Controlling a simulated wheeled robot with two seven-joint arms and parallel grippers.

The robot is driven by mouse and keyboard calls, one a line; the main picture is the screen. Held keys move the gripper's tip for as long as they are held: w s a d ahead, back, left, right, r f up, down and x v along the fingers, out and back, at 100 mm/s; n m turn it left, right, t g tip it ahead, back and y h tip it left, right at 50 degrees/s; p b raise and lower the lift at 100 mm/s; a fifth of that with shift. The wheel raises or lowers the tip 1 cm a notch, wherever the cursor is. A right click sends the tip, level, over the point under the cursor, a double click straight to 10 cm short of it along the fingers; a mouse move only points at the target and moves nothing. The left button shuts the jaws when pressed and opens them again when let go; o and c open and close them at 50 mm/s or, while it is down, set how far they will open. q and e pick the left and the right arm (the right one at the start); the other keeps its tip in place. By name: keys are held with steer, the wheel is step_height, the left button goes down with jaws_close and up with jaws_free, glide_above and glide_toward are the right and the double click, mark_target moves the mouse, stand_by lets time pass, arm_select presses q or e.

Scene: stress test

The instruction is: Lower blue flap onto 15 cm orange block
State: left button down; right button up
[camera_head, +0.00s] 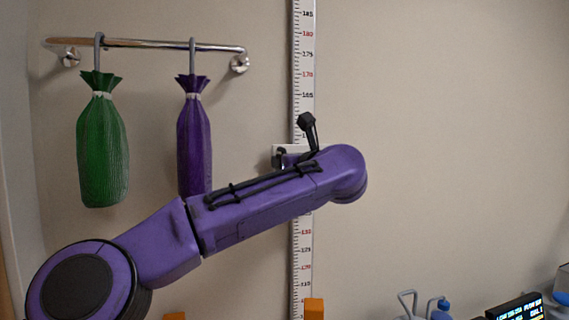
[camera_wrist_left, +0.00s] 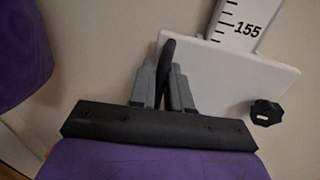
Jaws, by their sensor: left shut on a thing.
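No blue flap shows in either view. A white plate (camera_wrist_left: 225,75) sits across the measuring strip (camera_wrist_left: 242,18) just below its 155 mark; part of this plate shows behind my arm in the head view (camera_head: 288,150). My left gripper (camera_wrist_left: 165,85) has its grey fingers on either side of a dark upright handle (camera_wrist_left: 167,55) in front of the plate and is shut on it. In the head view my purple arm mostly hides this gripper. The top of one orange block (camera_head: 313,308) shows at the bottom edge, another orange piece (camera_head: 174,316) further left. Their sizes cannot be told.
A green bag (camera_head: 102,150) and a purple bag (camera_head: 193,130) hang from a chrome rail (camera_head: 150,44) at left. A black knob (camera_wrist_left: 266,112) sits at the plate's edge. A lit display (camera_head: 520,308) and a blue-capped bottle (camera_head: 441,311) stand lower right. The wall at right is bare.

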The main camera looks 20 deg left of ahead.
arm_select(q)
step_height(320, 180, down, 27)
steer(key=b, duration=2.4)
steer(key=shift+d, duration=0.1)
steer(key=c, duration=1.3)
jaws_free()
steer(key=b+v, duration=0.2)
steer(key=v, duration=0.8)
steer(key=shift+s+d, duration=0.15)
